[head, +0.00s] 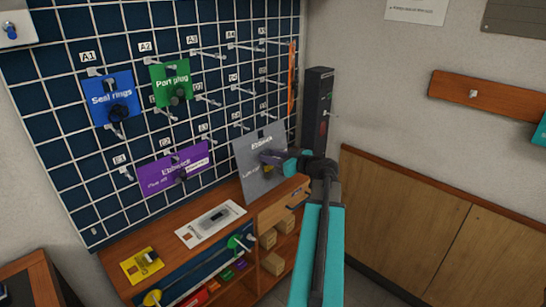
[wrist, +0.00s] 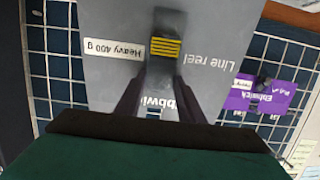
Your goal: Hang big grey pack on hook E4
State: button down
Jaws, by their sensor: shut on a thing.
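The big grey pack (head: 256,170) is up against the lower right part of the pegboard in the head view, slightly tilted. My gripper (head: 270,157) is shut on it from the front right. In the wrist view the grey pack (wrist: 110,85) appears upside down, with "Line reel" and "Heavy 400 g" print. My gripper's fingers (wrist: 164,80) are on either side of a dark block with yellow stripes on the pack's face. Hook E4 cannot be made out; the pack hides part of the lower board, and I cannot tell whether the pack touches a hook.
The pegboard (head: 40,110) carries a blue pack (head: 97,90), a green pack (head: 165,75) and a purple pack (head: 160,165) left of the grey one. Bare hooks stick out above. A wooden bench (head: 120,240) stands below. A dark upright box (head: 318,90) is at the right.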

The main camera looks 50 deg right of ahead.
jog(key=shift+d, duration=0.2)
jog(key=shift+w+p, duration=0.15)
jog(key=shift+p, duration=0.15)
jog(key=shift+w+d+r, duration=0.1)
jog(key=shift+w, duration=0.05)
jog(key=p+x, duration=0.4)
jog(key=x, duration=0.4)
jog(key=shift+w+r+p, duration=0.15)
jog(key=shift+p, duration=0.2)
dwell(1.1)
jog(key=shift+w+b, duration=0.4)
jog(key=shift+b, duration=0.95)
